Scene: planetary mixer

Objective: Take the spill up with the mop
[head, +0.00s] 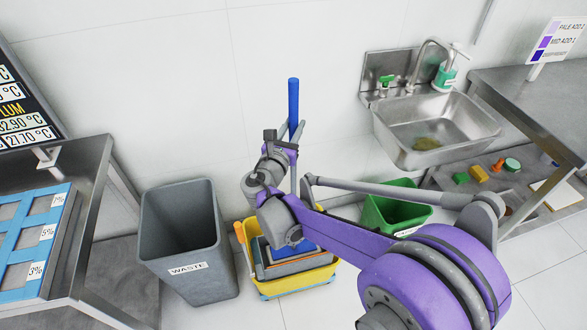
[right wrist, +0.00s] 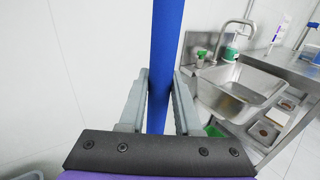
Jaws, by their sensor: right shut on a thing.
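The mop's blue handle (head: 293,98) stands nearly upright in front of the wall. Its lower end goes down behind my right arm towards a yellow bucket (head: 320,276), where a blue part shows. My right gripper (head: 292,135) is shut on the handle. The right wrist view shows the blue handle (right wrist: 167,45) between the two grey fingers (right wrist: 157,90). The mop's head is mostly hidden by my arm, so I cannot tell whether it touches the bucket. No spill can be made out on the visible floor. My left gripper is not in view.
A grey waste bin (head: 178,235) stands left of the bucket, and a green bin (head: 397,207) stands to its right. A steel sink (head: 432,125) hangs on the wall. A steel table (head: 95,190) is at left, a bench (head: 520,85) at right. Floor is clear at front right.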

